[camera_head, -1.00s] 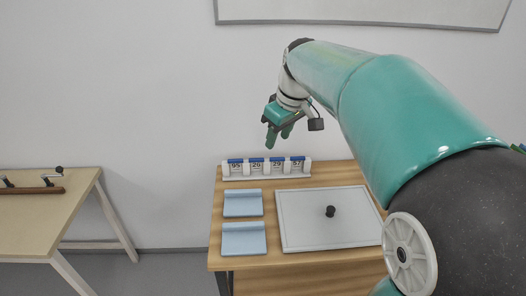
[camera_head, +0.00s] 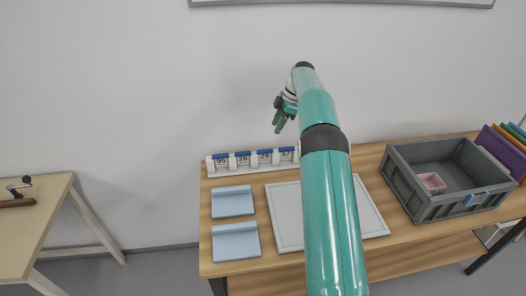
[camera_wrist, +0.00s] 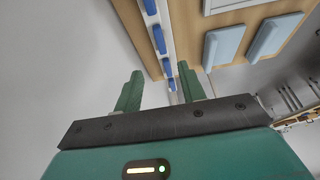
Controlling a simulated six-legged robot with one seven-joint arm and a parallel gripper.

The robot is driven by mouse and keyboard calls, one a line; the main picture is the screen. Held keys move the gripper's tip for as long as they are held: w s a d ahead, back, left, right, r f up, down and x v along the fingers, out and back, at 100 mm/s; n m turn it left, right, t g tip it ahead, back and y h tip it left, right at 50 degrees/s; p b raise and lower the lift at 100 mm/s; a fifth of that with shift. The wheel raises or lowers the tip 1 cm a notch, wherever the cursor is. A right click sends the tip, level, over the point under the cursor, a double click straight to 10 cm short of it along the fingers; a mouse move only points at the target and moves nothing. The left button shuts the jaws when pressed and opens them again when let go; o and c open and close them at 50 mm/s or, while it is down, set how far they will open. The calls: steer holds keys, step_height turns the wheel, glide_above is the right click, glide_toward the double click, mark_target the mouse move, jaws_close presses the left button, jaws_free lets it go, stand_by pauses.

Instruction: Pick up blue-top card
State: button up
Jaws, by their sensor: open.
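Several blue-top cards stand in a row in a white rack at the back of the wooden table. In the head view they show numbers, from the leftmost card (camera_head: 221,160) to the card at the right (camera_head: 287,154). The white rack (camera_head: 232,173) is partly hidden at its right end by my arm. My gripper (camera_head: 279,122) is open and empty, above the rack and apart from it. In the wrist view, my gripper (camera_wrist: 162,92) has its two green fingers spread, with the blue card tops (camera_wrist: 158,38) beyond them.
Two light-blue pads (camera_head: 233,202) lie at the table's left. A white tray (camera_head: 285,225) lies mid-table, partly behind my arm. A grey crate (camera_head: 408,188) holding a pink box (camera_head: 432,182) stands at the right, near coloured folders (camera_head: 503,148). Another table (camera_head: 40,215) stands at far left.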

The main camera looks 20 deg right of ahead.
mark_target(266, 150)
steer(key=x, duration=0.8)
steer(key=shift+d+f, duration=0.2)
steer(key=shift+d, duration=0.05)
steer(key=shift+x, duration=3)
steer(key=shift+s, duration=0.1)
jaws_close()
